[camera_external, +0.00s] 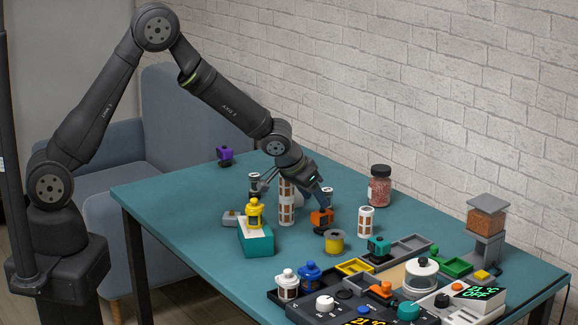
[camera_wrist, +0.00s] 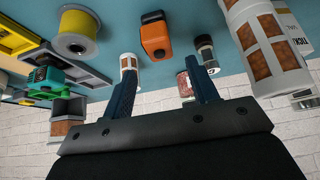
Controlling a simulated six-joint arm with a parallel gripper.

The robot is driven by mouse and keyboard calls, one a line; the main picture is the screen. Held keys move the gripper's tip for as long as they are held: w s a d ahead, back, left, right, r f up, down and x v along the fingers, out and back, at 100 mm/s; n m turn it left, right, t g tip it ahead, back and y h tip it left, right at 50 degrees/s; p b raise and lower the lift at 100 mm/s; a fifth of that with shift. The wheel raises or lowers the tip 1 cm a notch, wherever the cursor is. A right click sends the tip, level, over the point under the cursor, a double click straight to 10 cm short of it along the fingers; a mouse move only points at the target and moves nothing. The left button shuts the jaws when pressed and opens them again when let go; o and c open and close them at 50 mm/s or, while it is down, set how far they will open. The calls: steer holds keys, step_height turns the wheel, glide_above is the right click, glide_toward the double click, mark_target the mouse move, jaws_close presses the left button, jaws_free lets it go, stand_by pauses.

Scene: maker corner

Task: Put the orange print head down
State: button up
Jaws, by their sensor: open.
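The orange print head (camera_external: 321,218) rests on the teal table, behind the yellow spool. It also shows in the wrist view (camera_wrist: 155,38), near the top middle. My gripper (camera_external: 294,190) is open and empty, pointing down above the table. In the wrist view its two dark blue fingers (camera_wrist: 159,60) are spread wide. The orange print head appears beyond the fingertips, roughly between them in the picture, and nothing is clamped. I cannot tell whether a finger touches it.
A tall white canister with brown windows (camera_external: 287,208) stands close to my gripper. Nearby are a yellow spool (camera_external: 334,242), a shorter canister (camera_external: 366,222), a red-filled jar (camera_external: 380,187) and a teal box (camera_external: 256,243) bearing a yellow bottle. Trays and a control panel crowd the front right.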

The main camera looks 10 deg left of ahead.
mark_target(322, 210)
steer(key=v, duration=0.6)
steer(key=shift+f, duration=0.15)
steer(key=x, duration=1.2)
steer(key=shift+s, duration=0.1)
stand_by(0.4)
